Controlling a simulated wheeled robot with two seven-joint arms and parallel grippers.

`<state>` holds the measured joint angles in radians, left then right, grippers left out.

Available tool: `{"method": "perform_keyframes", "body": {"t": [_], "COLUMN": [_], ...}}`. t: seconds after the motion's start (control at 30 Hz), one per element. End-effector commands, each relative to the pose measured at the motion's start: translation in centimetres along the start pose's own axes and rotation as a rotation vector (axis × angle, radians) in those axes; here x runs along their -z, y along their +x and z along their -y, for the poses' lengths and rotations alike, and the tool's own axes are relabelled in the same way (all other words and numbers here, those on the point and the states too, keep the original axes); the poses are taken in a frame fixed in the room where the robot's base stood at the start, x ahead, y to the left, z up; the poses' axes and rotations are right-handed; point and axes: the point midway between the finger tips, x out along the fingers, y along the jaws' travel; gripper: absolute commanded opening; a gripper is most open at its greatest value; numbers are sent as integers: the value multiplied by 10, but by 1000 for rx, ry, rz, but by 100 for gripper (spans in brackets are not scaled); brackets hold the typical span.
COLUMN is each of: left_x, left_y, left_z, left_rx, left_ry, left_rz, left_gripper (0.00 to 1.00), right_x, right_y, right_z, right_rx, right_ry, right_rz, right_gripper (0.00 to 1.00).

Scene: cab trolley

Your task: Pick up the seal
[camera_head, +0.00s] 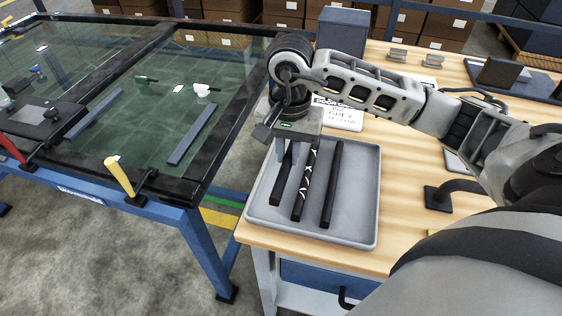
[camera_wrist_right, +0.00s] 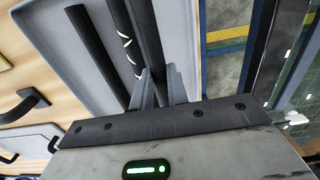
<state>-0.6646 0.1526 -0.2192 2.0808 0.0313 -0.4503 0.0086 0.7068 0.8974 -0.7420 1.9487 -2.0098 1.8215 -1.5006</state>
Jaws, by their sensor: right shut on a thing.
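Three long black strips, seal-like, lie side by side in a grey tray (camera_head: 350,226). The left strip (camera_head: 282,175) and the right strip (camera_head: 332,185) are plain; the middle one (camera_head: 306,182) has white marks. My right gripper (camera_head: 287,146) is over the tray's far end, at the end of the left strip. In the right wrist view, its fingers (camera_wrist_right: 158,88) stand either side of that strip (camera_wrist_right: 149,40) and are shut on it. Whether the strip is clear of the tray floor is hard to tell. My left gripper is not in view.
The tray sits on a wooden bench (camera_head: 405,225). A white sign (camera_head: 340,115) and a grey-blue box (camera_head: 343,32) are behind it. To the left, across a gap, is a large framed glass panel (camera_head: 140,100) on a blue stand, with a yellow handle (camera_head: 119,176).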

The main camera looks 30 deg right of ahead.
Motion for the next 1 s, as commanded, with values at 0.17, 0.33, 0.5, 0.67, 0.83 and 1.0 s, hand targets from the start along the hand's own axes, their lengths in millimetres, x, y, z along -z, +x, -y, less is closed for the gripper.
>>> {"method": "perform_keyframes", "body": {"t": [0.17,0.33,0.5,0.67,0.83,1.0], "left_x": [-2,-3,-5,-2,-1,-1], "left_y": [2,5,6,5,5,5], "left_z": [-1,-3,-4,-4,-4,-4], "left_rx": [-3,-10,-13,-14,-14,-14], "left_ry": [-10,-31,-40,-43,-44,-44], "left_rz": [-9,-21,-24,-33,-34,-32], "left_gripper": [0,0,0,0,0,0], "right_x": [-16,-37,-49,-55,-56,-56], "right_y": [-40,-56,-69,-74,-76,-76], "right_z": [-35,-72,-95,-104,-106,-106], "right_rx": [1,-3,0,0,1,2], "right_ry": [0,2,3,2,1,1], "right_rz": [-8,-7,-5,-2,0,0], "right_gripper": [0,0,0,0,0,0]}}
